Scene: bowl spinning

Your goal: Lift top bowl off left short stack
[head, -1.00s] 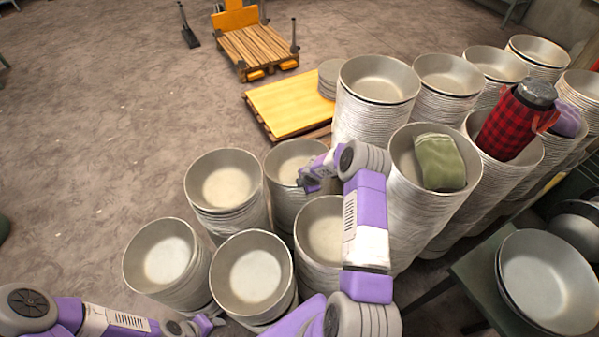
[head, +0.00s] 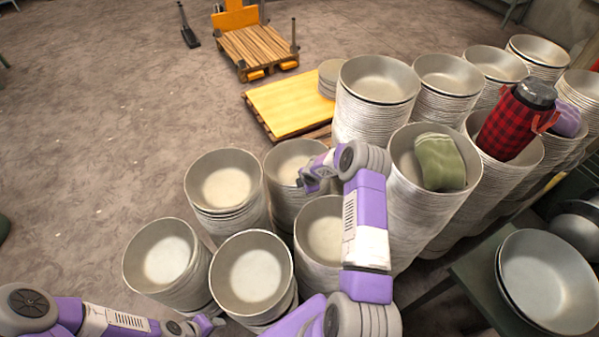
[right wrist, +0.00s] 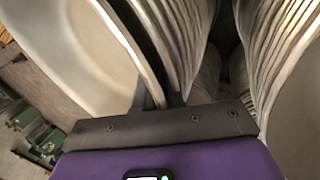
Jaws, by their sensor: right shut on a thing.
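Several short stacks of pale metal bowls stand on the floor in the head view. They include a far-left stack (head: 160,255), a front stack (head: 252,275), a back-left stack (head: 222,183) and a stack behind my right arm (head: 320,235). My right gripper (head: 303,184) is at the near right rim of the back-middle stack's top bowl (head: 290,160) and shut on its rim. In the right wrist view a bowl wall (right wrist: 85,45) fills the left, with ribbed stack sides at right. My left gripper (head: 208,325) is low beside the front stack; its jaws are too small to read.
Taller bowl stacks crowd the right; one holds a green cloth (head: 438,162), another a red plaid thing (head: 515,120). A table with bowls (head: 545,280) is at lower right. A yellow-topped pallet (head: 290,105) lies behind. Floor at left is open.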

